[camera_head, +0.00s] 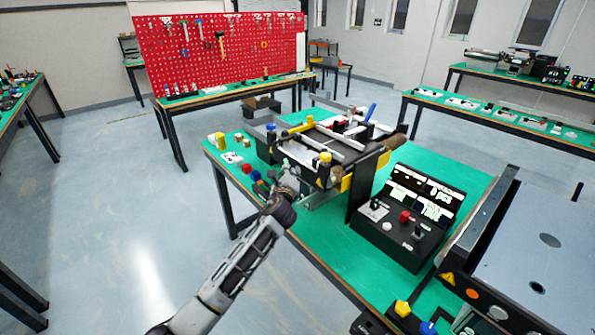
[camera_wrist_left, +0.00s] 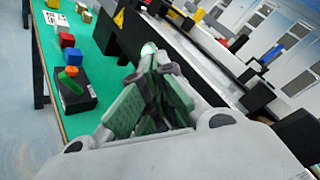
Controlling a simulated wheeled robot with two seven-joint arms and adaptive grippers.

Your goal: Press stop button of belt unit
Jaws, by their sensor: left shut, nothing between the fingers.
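The belt unit (camera_head: 318,150), a dark-framed mini conveyor, stands on the green-topped table. Its dark side and belt also show in the wrist view (camera_wrist_left: 205,50). My left gripper (camera_head: 284,168) is shut and empty at the unit's near left side; its fingertips also show in the wrist view (camera_wrist_left: 150,50). A bright green spot shows at the fingertips; I cannot tell whether they touch it. A small black box (camera_wrist_left: 78,93) with an orange-red button (camera_wrist_left: 70,84) and a green part lies on the table left of the fingers. My right gripper is not in view.
Red (camera_wrist_left: 66,40) and blue (camera_wrist_left: 73,55) cubes lie left of the belt unit. A black control panel (camera_head: 402,240) with a red knob (camera_head: 404,216) stands right of it. A larger machine (camera_head: 530,250) is at the right edge. Green tabletop (camera_head: 325,235) in front is clear.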

